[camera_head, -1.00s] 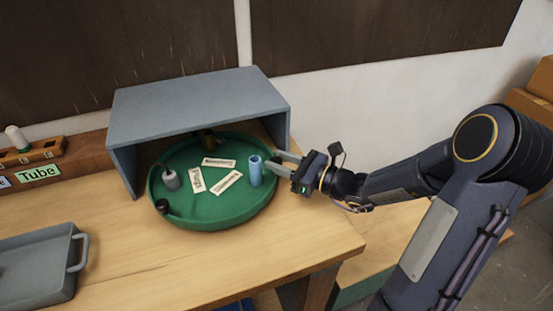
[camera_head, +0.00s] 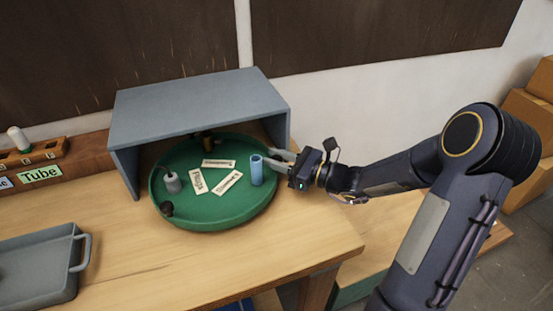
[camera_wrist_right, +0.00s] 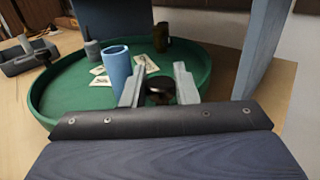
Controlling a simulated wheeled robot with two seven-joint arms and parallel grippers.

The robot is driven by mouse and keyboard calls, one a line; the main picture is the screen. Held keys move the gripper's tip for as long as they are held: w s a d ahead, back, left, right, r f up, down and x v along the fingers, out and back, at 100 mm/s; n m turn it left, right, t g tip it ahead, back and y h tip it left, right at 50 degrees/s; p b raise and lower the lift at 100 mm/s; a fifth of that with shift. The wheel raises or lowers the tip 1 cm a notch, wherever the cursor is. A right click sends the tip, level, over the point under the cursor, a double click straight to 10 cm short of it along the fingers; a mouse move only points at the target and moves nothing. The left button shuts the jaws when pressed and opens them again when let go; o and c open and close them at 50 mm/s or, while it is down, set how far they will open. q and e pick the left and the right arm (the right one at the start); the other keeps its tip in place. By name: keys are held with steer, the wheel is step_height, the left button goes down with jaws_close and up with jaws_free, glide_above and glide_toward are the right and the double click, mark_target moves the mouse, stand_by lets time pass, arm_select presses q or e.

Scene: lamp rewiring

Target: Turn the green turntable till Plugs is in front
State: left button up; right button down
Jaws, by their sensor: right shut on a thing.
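The green turntable (camera_head: 215,222) sits partly under a grey shelf cover. Its Plugs label (camera_head: 198,181) lies left of the middle and is tilted. Two more white labels lie at the back (camera_head: 218,163) and to the right (camera_head: 227,183), too blurred to read surely. My right gripper (camera_head: 277,158) is at the turntable's right rim, beside the blue cup (camera_head: 256,171). In the right wrist view its fingers are shut on a dark round knob (camera_wrist_right: 160,92) at the rim. Another dark knob (camera_head: 166,209) is at the front left rim. My left gripper is out of view.
The grey cover (camera_head: 200,105) roofs the back of the turntable, its right wall close to my right gripper. A grey bottle (camera_head: 172,182) stands on the turntable. A grey tray (camera_head: 40,270) is at the front left. The table front is clear.

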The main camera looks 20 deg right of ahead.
steer(key=shift+w+d+r+n+g+y+p, duration=0.2)
steer(key=shift+w+n+g+y+p, duration=0.15)
steer(key=shift+w, duration=0.25)
steer(key=shift+w+d+r+n+g+y+p, duration=0.15)
steer(key=shift+w+n+g+y+p, duration=0.15)
steer(key=shift+w+g+y, duration=0.2)
steer(key=shift+w+d+f+n+g+y, duration=0.15)
steer(key=shift+w+f+n+g+y, duration=0.1)
steer(key=shift+w+n+g+y, duration=0.35)
steer(key=c, duration=1.5)
jaws_free()
steer(key=shift+o, duration=0.2)
steer(key=shift+b+v, duration=0.35)
steer(key=shift+v, duration=3.55)
